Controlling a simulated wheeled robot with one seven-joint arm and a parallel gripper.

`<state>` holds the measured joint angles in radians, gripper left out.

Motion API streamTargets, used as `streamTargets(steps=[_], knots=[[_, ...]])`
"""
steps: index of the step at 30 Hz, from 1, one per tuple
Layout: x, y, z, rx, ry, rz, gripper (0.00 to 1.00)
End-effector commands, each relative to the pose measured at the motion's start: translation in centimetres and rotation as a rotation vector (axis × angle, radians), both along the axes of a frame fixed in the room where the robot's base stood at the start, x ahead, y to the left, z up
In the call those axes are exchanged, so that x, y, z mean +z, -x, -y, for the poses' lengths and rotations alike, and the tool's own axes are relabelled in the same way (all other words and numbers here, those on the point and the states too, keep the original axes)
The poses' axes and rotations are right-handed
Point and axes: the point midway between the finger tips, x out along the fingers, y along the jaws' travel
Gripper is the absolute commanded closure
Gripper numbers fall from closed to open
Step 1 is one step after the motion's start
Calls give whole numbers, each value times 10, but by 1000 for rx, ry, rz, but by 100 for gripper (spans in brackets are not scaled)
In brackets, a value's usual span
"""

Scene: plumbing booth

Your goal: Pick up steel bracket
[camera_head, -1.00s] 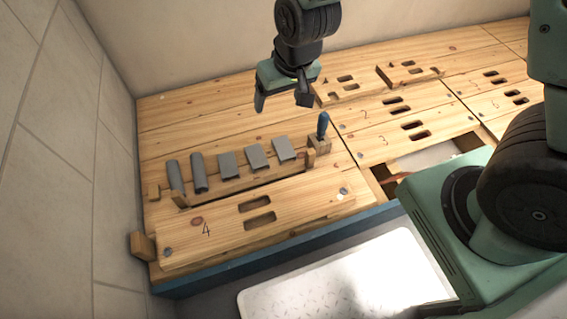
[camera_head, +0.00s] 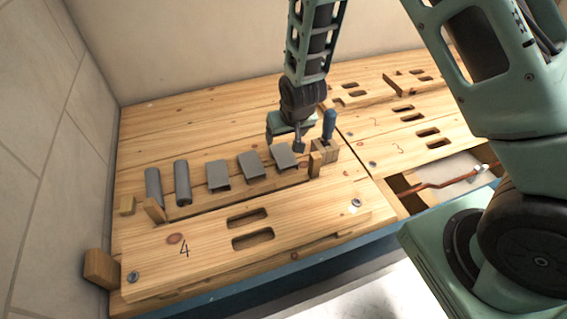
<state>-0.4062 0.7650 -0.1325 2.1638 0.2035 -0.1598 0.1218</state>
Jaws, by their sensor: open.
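Three grey steel brackets stand in a row in a wooden rack (camera_head: 230,203) on the bench. The right one (camera_head: 284,156) is closest to my gripper, the middle one (camera_head: 252,166) and the left one (camera_head: 218,175) are beside it. My gripper (camera_head: 284,142) is open, with its fingers pointing down. In the picture its fingertips are at the upper edge of the right bracket, one finger toward each side. I cannot tell whether they touch it or how far above or behind it they are. Nothing shows between the fingers.
Two grey tubes (camera_head: 182,183) stand left of the brackets. A blue-handled tool (camera_head: 329,124) stands in a wooden block close to the right of my gripper. A slotted board marked 4 (camera_head: 200,241) lies in front. An open recess (camera_head: 408,199) holds a copper-coloured pipe (camera_head: 440,184).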

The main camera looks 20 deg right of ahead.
Motion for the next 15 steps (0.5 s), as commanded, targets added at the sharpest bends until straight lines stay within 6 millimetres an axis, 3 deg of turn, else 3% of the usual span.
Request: streamTargets(steps=[1,3,15], knots=[[-16,-4,0,0,0,-1,22],[-26,-8,0,0,0,-1,22],[-46,-17,-1,1,0,-1,22]])
